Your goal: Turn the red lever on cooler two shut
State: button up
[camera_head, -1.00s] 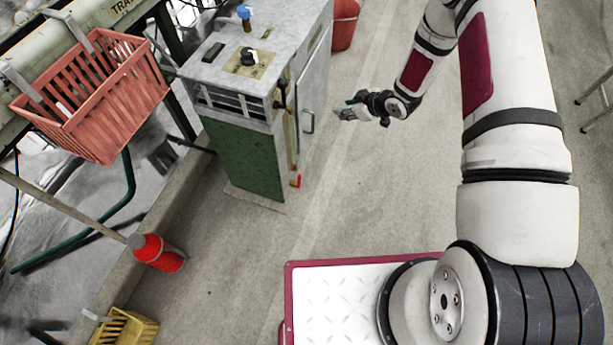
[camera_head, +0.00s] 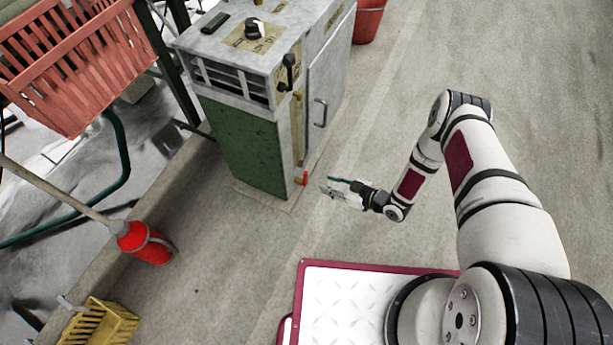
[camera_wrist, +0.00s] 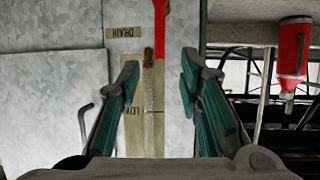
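The red lever (camera_head: 305,179) is small and sits low on the side of the grey-and-green cooler cabinet (camera_head: 243,150), near the floor. In the wrist view the red lever (camera_wrist: 161,28) is at the top centre, beside an upside-down DRAIN label (camera_wrist: 125,33), and runs out of the top edge. My gripper (camera_head: 327,184) is open and empty, just right of the lever in the head view. In the wrist view its two teal fingers (camera_wrist: 160,80) are spread apart, with the lever beyond their tips. I see no contact with the lever. No cooler number is readable.
A black handle (camera_head: 288,72) and a door pull (camera_head: 321,112) are higher on the cabinet. A red basket (camera_head: 70,65) hangs at upper left. A red bottle-like object (camera_head: 146,243) and a yellow crate (camera_head: 100,325) are lower left.

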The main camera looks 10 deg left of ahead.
aim_at(306, 182)
jog(key=b+x, duration=0.4)
jog(key=x, duration=0.7)
jog(key=shift+f, duration=0.1)
grip_shut()
